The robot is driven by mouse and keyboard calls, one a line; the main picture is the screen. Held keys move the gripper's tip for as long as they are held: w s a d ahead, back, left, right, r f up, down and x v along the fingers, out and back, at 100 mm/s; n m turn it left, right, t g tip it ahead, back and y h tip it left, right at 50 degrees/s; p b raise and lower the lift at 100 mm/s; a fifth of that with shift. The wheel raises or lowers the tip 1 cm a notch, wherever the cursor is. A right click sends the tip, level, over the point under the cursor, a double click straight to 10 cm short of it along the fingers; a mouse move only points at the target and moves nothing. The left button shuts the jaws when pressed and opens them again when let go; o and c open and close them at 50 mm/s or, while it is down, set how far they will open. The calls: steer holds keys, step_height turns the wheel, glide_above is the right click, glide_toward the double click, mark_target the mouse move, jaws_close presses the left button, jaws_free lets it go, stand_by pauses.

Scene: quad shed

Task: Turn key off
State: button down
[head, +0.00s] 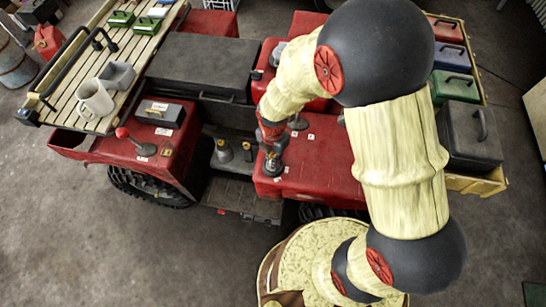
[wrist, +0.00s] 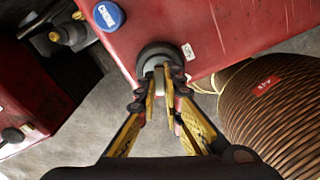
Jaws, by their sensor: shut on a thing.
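The key (wrist: 160,82) is a small pale grey tab standing out of a round dark switch (wrist: 157,56) on the red body panel in the wrist view. My gripper (wrist: 165,78) has its two yellow-and-black fingers closed on the tab, one at each side. A small white label (wrist: 188,52) sits just right of the switch. In the head view my gripper (head: 272,168) points down at the edge of the red panel (head: 315,165) of the quad. The key and switch are hidden there behind my gripper. I cannot tell the key's exact turn angle.
A blue choke knob (wrist: 108,16) is near the switch. In the head view, a red-knobbed lever (head: 122,132) stands on the left panel. A dark toolbox (head: 468,140) is at right.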

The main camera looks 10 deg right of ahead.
stand_by(0.3)
steer(key=n, duration=0.5)
steer(key=c, duration=2)
jaws_free()
steer(key=shift+o, duration=0.2)
steer(key=shift+p, duration=0.3)
step_height(320, 180, up, 8)
steer(key=p, duration=0.6)
